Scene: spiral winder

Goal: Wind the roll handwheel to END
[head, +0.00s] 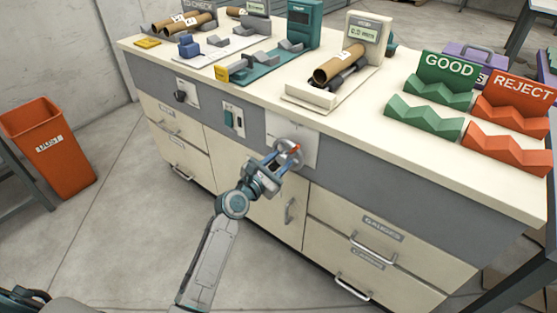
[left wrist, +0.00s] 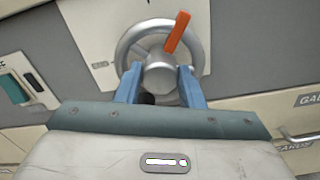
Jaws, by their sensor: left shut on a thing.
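The roll handwheel (head: 288,154) is a grey metal wheel with an orange pointer, mounted on a pale plate on the bench front. In the left wrist view the handwheel (left wrist: 126,51) fills the upper middle, and its orange pointer (left wrist: 177,32) leans up and to the right of the hub. My left gripper (head: 280,160) is at the wheel, with its blue fingers (left wrist: 158,82) on either side of the round hub, shut on it. The fingers hide the lower part of the rim. The plate's markings are too small or covered to read. My right gripper is not in view.
A dark knob (head: 181,96) and a switch box (head: 234,119) sit left of the wheel on the bench front. Drawers with handles (head: 373,247) lie below right. The bench top holds a brown roll (head: 339,64) on a stand and green GOOD (head: 447,67) and red REJECT racks.

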